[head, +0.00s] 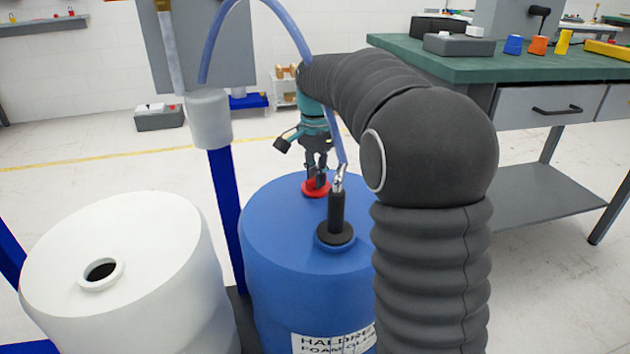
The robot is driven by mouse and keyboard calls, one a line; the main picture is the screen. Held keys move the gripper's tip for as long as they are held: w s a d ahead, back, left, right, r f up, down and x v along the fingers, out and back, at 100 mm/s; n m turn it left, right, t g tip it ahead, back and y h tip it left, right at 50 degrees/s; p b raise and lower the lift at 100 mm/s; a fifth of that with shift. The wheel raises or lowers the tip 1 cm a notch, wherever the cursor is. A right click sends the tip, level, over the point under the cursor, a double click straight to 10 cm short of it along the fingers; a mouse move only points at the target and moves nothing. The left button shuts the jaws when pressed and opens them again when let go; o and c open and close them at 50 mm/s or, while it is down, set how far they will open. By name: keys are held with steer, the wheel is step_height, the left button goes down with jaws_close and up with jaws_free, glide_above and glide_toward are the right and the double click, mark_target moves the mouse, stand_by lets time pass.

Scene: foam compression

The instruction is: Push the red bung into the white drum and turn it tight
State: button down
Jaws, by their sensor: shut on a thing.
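The white drum (150,230) stands at the lower left, with an open dark bung hole (102,271) in its top. The red bung (316,188) is at the far side of the blue drum's top, right under my gripper. My gripper (318,178) points down and is shut on the red bung. I cannot tell whether the bung sits in an opening of the blue drum, rests on it or is just above it. My arm curves in from the right and hides the blue drum's right side.
The blue drum (290,290) stands right of the white drum, with a black fitting (336,215) upright in its top. A blue hose (215,40) arches above. A blue post (226,210) rises behind the drums. A green-topped workbench (480,68) stands at right.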

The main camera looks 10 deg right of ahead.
steer(key=shift+r+p, duration=2.4)
steer(key=shift+r, duration=0.15)
steer(key=shift+r, duration=0.1)
